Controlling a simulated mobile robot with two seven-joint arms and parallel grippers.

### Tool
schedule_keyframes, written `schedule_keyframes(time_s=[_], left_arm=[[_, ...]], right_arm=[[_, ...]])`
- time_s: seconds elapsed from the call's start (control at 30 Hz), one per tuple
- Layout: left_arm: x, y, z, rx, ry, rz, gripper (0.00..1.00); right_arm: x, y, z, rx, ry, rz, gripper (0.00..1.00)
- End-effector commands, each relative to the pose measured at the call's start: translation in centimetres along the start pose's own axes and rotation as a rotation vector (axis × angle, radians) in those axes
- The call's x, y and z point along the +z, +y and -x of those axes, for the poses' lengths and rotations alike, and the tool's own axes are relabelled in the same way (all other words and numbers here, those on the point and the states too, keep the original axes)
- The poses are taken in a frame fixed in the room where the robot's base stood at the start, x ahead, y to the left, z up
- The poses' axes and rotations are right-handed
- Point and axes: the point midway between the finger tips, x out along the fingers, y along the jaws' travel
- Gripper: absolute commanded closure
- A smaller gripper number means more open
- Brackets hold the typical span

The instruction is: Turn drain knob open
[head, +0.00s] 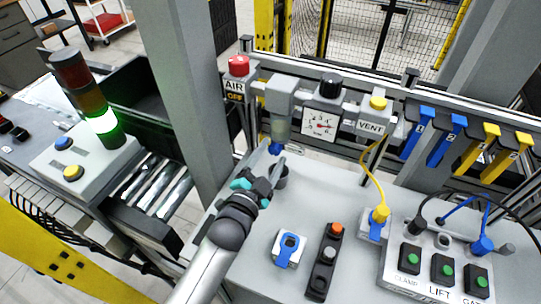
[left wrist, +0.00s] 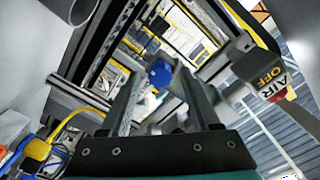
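The blue drain knob (head: 276,148) sits at the bottom of the grey filter unit's bowl (head: 278,124), under its grey head (head: 282,92). My left gripper (head: 275,166) is just below the knob, with its fingers pointing up toward it. In the left wrist view the blue knob (left wrist: 160,74) appears between the tips of my two dark fingers (left wrist: 162,85), which stand apart with a gap on each side. I see no clear contact with the knob. Part of the knob is hidden by a finger in the head view. My right gripper is not in view.
A red air knob (head: 238,66), pressure gauge (head: 319,124), black knob (head: 329,84) and yellow vent knob (head: 378,103) line the rail. A grey post (head: 186,90) rises left; clamp buttons (head: 410,258) are at right.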

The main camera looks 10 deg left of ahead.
Motion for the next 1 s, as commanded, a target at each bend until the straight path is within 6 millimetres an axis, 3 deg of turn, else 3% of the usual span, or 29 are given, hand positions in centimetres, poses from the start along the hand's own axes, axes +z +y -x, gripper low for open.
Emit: schedule_keyframes(time_s=[0.07,0.53,1.0], left_arm=[[0.00,0.00,0.02,0.000,0.000,0.000,0.47],[0.01,-0.01,0.04,0.000,0.000,0.000,1.00],[0.00,-0.03,0.04,0.000,-0.001,0.036,1.00]], right_arm=[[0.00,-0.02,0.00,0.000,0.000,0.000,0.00],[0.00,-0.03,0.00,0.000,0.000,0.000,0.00],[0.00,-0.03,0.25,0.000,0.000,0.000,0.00]])
